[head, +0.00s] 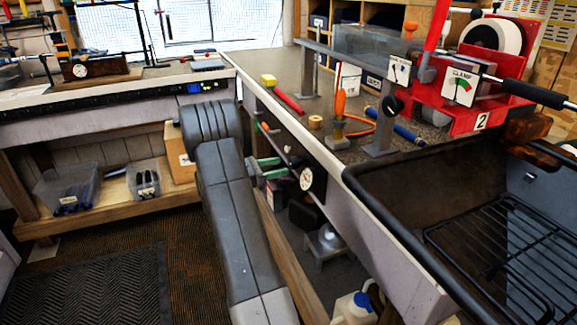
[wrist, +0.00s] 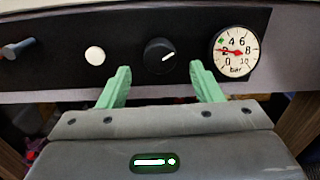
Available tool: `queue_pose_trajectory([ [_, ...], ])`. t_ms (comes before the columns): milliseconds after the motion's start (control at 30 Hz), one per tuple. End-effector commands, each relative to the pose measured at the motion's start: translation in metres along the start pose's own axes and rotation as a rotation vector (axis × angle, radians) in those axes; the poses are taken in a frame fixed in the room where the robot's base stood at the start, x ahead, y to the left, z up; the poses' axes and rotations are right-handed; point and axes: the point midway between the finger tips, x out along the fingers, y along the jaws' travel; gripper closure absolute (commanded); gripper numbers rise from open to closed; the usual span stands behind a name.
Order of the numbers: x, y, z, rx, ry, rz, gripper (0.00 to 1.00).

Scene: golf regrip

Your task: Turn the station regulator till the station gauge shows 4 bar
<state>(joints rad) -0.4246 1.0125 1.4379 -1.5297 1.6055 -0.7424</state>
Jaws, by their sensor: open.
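The station regulator is a round black knob (wrist: 159,56) with a white pointer line aimed to the upper right, on a dark panel under the bench edge. The gauge also shows in the head view (head: 307,178). My gripper (wrist: 160,70) is open, its green fingers apart on either side of the knob in the picture, with nothing between them. I cannot tell whether they touch it. The head view also shows my gripper (head: 268,172) near the panel.
A white button (wrist: 95,56) and a blue-grey lever (wrist: 18,48) are left of the knob on the panel. The bench top (head: 270,70) overhangs above. A dark tray with a wire rack (head: 500,240) is at the right. A jug with a blue cap (head: 355,307) stands below.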

Motion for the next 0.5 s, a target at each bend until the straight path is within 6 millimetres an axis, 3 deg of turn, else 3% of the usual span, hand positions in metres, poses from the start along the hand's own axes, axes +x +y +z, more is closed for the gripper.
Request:
queue_pose_trajectory([
  [200,0.033,0.0,0.0,0.0,0.0,-0.001,0.41],
  [500,0.043,0.0,0.0,0.0,0.0,0.001,0.41],
])
